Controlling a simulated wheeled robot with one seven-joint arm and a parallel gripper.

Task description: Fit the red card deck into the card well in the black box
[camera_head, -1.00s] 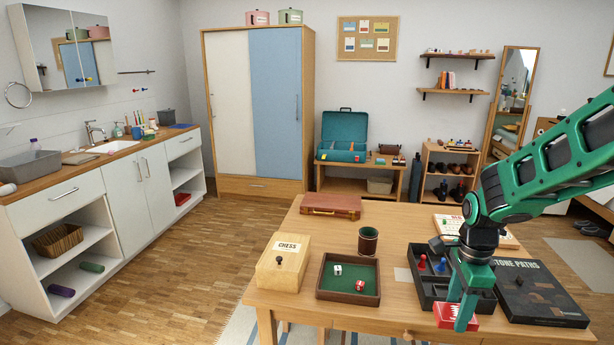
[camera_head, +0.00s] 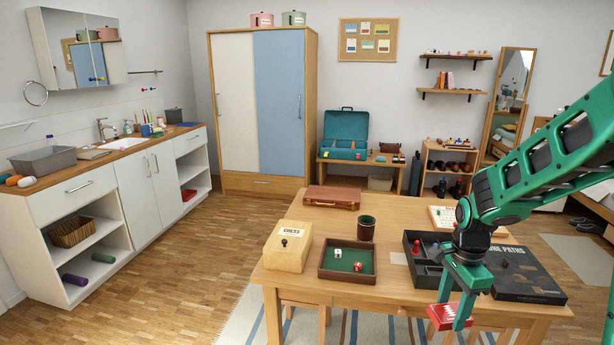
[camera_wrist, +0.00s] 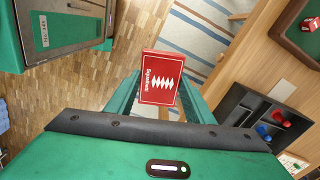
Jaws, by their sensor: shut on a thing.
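My gripper (camera_head: 452,308) is shut on the red card deck (camera_head: 446,317), just in front of the table's near edge in the head view. In the wrist view the deck (camera_wrist: 160,80) shows its white-printed face between the green fingers. The black box (camera_head: 408,259) lies open on the table, behind and partly hidden by my gripper. In the wrist view the box (camera_wrist: 236,105) is at lower right, apart from the deck, with dark compartments and red and blue pawns. I cannot tell which compartment is the card well.
A black lid (camera_head: 530,283) lies right of the box. A dice tray (camera_head: 345,278), a chess box (camera_head: 288,250), a dice cup (camera_head: 366,229) and a brown case (camera_head: 331,197) stand to the left on the wooden table. Floor is free in front of the table.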

